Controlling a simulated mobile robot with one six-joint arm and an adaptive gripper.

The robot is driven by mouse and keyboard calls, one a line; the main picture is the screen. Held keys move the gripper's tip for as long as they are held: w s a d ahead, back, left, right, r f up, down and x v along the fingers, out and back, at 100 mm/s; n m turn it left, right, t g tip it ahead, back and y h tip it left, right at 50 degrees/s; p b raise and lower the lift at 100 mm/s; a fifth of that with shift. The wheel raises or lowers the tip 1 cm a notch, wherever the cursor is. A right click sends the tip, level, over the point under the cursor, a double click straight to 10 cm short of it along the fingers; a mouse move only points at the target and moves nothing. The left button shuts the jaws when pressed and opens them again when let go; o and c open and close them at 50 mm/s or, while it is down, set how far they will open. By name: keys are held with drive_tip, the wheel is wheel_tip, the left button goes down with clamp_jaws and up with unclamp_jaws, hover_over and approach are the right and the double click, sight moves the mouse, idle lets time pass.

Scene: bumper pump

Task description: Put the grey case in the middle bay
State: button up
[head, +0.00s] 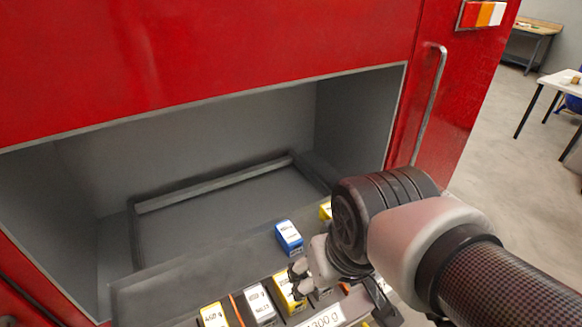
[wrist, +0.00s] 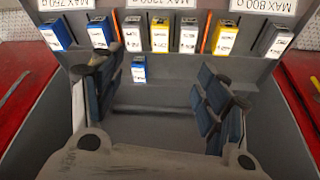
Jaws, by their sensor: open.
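Several grey cases with white label faces stand in a row at the shelf's front edge. In the wrist view, two stand in the middle bay, at its left (wrist: 132,34) and right (wrist: 188,35) ends, with a yellow case (wrist: 160,34) between them. The middle bay, marked MAX 1300 g (wrist: 145,22), lies between two orange dividers (wrist: 205,32). My gripper (wrist: 155,78) is open and empty above the shelf behind the row. In the head view, my gripper (head: 298,279) hides part of the row.
A yellow case (head: 325,210) is partly hidden by my arm. The red vehicle's grey compartment (head: 200,150) is open behind, with a raised frame on its floor.

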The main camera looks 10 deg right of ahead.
drive_tip(key=shift+m+t, duration=0.3)
drive_tip(key=shift+t, duration=0.1)
drive_tip(key=s, duration=0.1)
drive_tip(key=s+d, duration=0.1)
drive_tip(key=s, duration=0.1)
drive_tip(key=s+r, duration=0.1)
drive_tip(key=shift+s+d, duration=0.15)
